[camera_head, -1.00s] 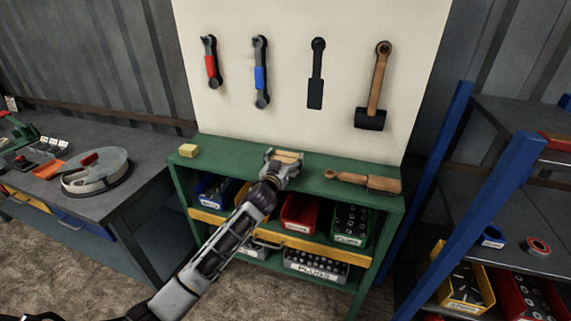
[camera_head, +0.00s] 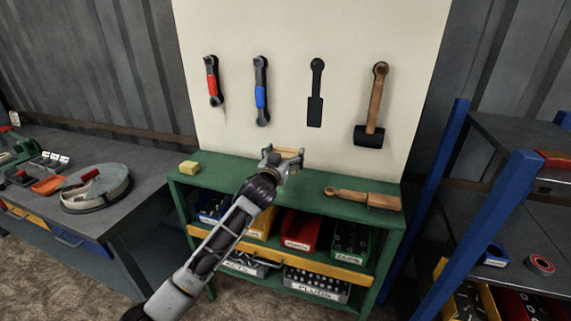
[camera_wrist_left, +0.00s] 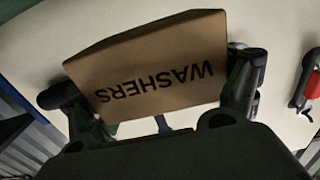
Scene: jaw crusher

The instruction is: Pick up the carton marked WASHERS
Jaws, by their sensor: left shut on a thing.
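The brown carton marked WASHERS (camera_wrist_left: 155,72) fills the middle of the left wrist view, its lettering upside down there. My left gripper (camera_wrist_left: 155,95) is shut on it, with one finger against each side. In the head view the left gripper (camera_head: 283,160) is above the green shelf unit's top (camera_head: 230,170), in front of the white board. Only a small tan part of the carton (camera_head: 287,151) shows there past the gripper. My right gripper is in neither view.
Tools hang on the white board (camera_head: 290,100) behind. A blue-framed rack (camera_head: 485,235) stands at the right and a grey workbench (camera_head: 140,170) at the left.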

